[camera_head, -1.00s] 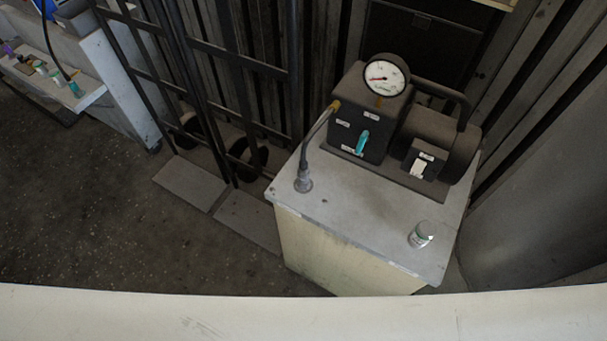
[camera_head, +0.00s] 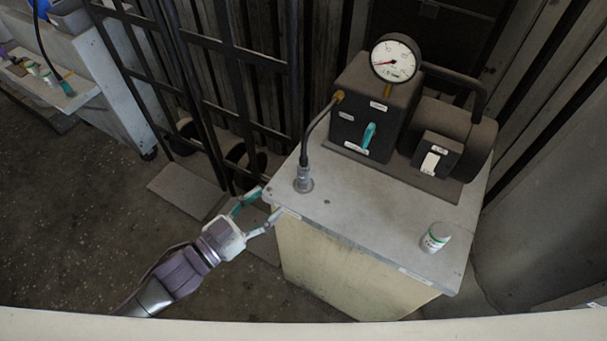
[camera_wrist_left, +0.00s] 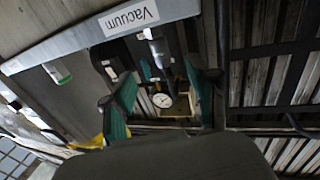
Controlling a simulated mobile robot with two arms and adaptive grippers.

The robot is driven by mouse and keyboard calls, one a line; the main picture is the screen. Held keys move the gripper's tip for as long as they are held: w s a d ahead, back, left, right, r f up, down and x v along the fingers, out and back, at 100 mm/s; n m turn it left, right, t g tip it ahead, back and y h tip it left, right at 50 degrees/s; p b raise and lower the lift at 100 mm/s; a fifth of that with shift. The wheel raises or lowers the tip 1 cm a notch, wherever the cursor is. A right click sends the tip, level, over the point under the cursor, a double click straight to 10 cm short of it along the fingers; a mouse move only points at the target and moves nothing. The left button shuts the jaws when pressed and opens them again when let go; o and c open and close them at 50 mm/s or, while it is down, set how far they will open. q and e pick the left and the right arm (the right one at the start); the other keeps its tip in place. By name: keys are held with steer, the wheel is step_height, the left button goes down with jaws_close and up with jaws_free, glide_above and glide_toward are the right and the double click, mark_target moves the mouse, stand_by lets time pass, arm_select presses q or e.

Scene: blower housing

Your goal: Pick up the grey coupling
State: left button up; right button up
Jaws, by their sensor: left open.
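The grey coupling (camera_head: 303,181) stands on the left corner of the cabinet top (camera_head: 365,220), at the end of a dark hose (camera_head: 318,122). My left gripper (camera_head: 271,202) is open and empty at the cabinet's left corner, a short way left of the coupling and apart from it. In the left wrist view, the grey coupling (camera_wrist_left: 160,48) shows beyond and between the two green-padded fingers (camera_wrist_left: 160,92). My right gripper is not in view.
A dark blower housing with a round gauge (camera_head: 395,58) and teal lever (camera_head: 368,135) stands at the back of the cabinet. A small white jar (camera_head: 436,237) is at the front right. A dark metal frame (camera_head: 235,90) rises behind the left side.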

mark_target(299, 178)
arm_select(q)
steer(key=x, duration=1.1)
steer(key=shift+w+d+f+p, duration=0.15)
steer(key=shift+w+d+p, duration=0.05)
steer(key=shift+d+p, duration=0.1)
jaws_close()
